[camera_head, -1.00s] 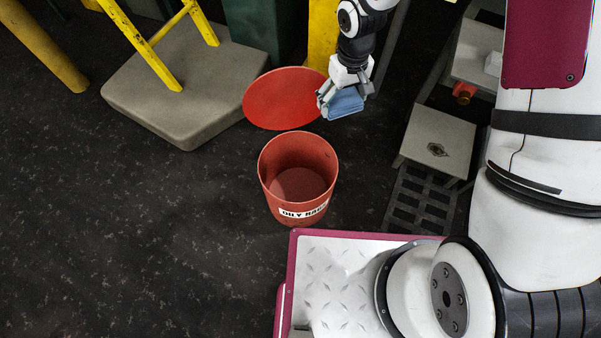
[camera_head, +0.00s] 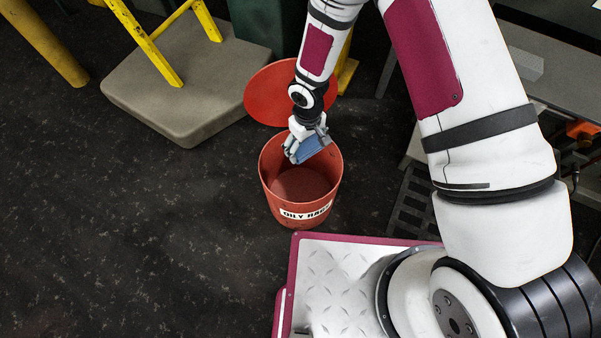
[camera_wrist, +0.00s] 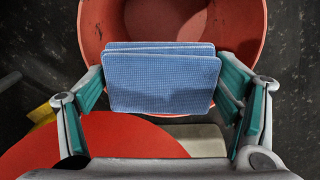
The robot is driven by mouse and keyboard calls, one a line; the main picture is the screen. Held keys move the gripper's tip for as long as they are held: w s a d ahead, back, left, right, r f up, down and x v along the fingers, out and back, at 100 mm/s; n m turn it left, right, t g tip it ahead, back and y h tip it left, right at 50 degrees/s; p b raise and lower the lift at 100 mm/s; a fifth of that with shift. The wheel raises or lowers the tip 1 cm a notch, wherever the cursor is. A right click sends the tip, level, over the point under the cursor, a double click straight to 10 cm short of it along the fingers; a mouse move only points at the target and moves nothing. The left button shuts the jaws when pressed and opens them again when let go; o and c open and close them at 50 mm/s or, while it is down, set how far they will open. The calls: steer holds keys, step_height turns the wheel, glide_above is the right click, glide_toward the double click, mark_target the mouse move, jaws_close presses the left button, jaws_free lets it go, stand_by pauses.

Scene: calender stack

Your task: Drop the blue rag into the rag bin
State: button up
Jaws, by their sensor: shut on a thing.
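The blue rag (camera_head: 312,148) is a folded cloth held in my gripper (camera_head: 306,152). In the wrist view the rag (camera_wrist: 162,80) lies between the green-padded fingers of my gripper (camera_wrist: 162,100), though contact at the pads is not clear there. The red rag bin (camera_head: 298,208), labelled "OILY RAGS", stands open on the floor. In the head view the rag and my gripper overlap the back part of the bin's mouth; their height above it is hard to tell. The bin's rim also shows behind the rag in the wrist view (camera_wrist: 92,30).
The round red lid (camera_head: 268,96) stands open behind the bin. A grey platform (camera_head: 180,100) with yellow legs is at the back left. A dark floor grating (camera_head: 410,210) and a grey bench (camera_head: 540,70) are at the right. The floor left of the bin is clear.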

steer(key=shift+f+b, duration=0.6)
steer(key=shift+f, duration=0.75)
steer(key=o, duration=1)
steer(key=shift+o, duration=0.2)
steer(key=shift+r, duration=0.1)
step_height(320, 180, up, 12)
steer(key=shift+f, duration=0.1)
